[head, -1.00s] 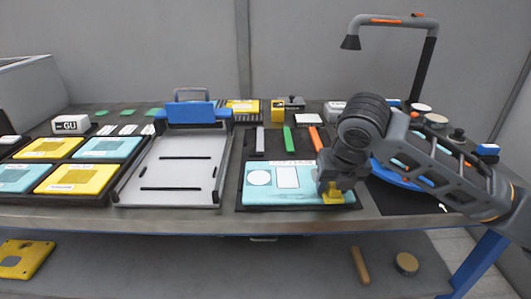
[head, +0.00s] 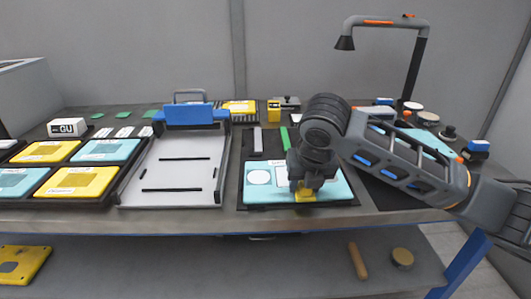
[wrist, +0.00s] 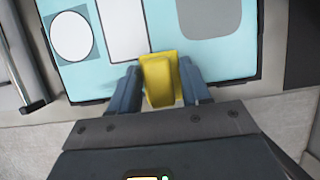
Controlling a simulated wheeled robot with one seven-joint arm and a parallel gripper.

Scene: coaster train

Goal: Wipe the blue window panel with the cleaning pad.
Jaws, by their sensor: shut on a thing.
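The blue window panel (head: 262,193) is a light blue plate lying in a dark tray at the middle of the table. It carries a white oval and a white rectangle, and the wrist view shows a greyish rounded area at its right. The yellow cleaning pad (head: 305,194) is at the panel's front edge, right of its middle. My gripper (wrist: 160,82) is shut on the pad (wrist: 160,80), one finger on each side. The pad is low over the panel (wrist: 90,75); I cannot tell whether it touches. My gripper and arm hide the panel's back right part.
Left of the panel stands a grey frame (head: 178,170) with a blue clamp (head: 190,115). Further left is a dark rack of yellow and blue plates (head: 85,180). A black lamp (head: 420,60) stands at the back right. The table's front edge (head: 250,222) is close.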

